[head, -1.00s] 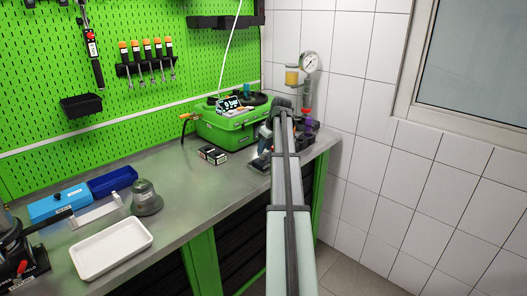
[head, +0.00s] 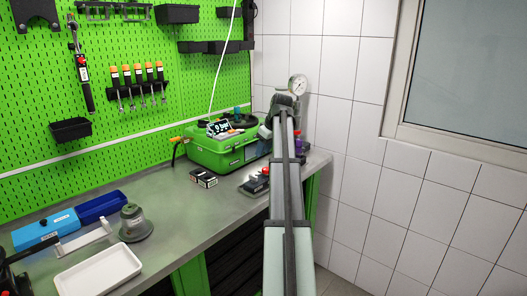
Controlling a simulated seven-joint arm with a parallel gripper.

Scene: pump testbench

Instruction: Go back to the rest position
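My arm reaches from the bottom of the head view toward the far right end of the bench. Its far end, with my gripper (head: 265,131), is small and partly hidden by my own arm, beside the right side of the green pump case (head: 222,150). I cannot make out the fingers or whether they hold anything. The case stands on the grey workbench (head: 175,200) against the pegboard, with a lit display (head: 219,127) on top.
A pressure gauge (head: 298,85) is at the tiled wall, just behind my arm. A small black box (head: 204,178) lies before the case. A white tray (head: 98,271), a grey-green round part (head: 133,222) and a blue bin (head: 103,206) stand at left. The middle of the bench is clear.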

